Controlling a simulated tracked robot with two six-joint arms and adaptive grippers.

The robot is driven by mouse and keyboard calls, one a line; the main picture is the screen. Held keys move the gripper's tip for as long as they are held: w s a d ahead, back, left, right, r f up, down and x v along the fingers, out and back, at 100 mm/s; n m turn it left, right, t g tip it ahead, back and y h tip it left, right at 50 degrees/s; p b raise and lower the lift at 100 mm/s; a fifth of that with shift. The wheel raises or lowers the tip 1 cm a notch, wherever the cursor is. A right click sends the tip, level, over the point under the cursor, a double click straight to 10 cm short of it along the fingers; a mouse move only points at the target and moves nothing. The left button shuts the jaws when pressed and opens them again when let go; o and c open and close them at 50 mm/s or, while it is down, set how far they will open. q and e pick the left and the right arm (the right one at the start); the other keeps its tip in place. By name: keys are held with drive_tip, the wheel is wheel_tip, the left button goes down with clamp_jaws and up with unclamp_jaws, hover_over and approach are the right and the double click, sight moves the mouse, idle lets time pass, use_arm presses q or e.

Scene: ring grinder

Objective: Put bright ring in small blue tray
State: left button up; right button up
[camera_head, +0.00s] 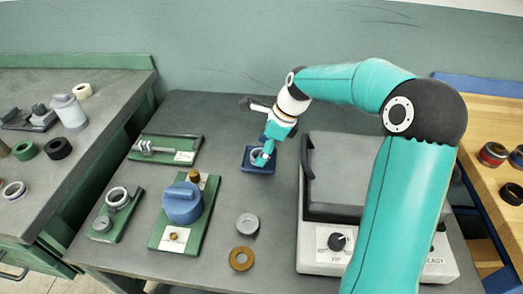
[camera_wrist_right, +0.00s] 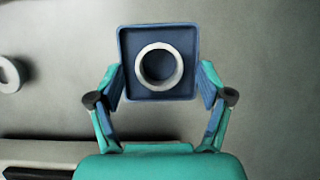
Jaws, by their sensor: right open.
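The bright ring (camera_wrist_right: 141,66) lies flat inside the small blue tray (camera_wrist_right: 124,36) in the right wrist view, with the tray's floor showing around it. In the head view the blue tray (camera_head: 247,166) stands on the grey table, and the ring (camera_head: 254,155) shows partly behind the fingers. My right gripper (camera_head: 264,158) is over the tray. In the right wrist view its two fingers (camera_wrist_right: 160,88) are spread wide, one to each side of the tray's near part, with nothing between them touching the ring. My left gripper is not in view.
A grinder machine (camera_head: 318,246) stands right of the tray. A grey ring (camera_head: 240,225) and a brass ring (camera_head: 232,259) lie in front. Green fixtures (camera_head: 165,225) hold the left side of the table. Side benches with rings flank it.

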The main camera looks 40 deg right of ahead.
drive_tip(key=p+v, duration=0.1)
drive_tip(key=v, duration=0.9)
drive_tip(key=shift+s+r, duration=0.2)
drive_tip(key=shift+r, duration=0.1)
drive_tip(key=shift+w, duration=0.1)
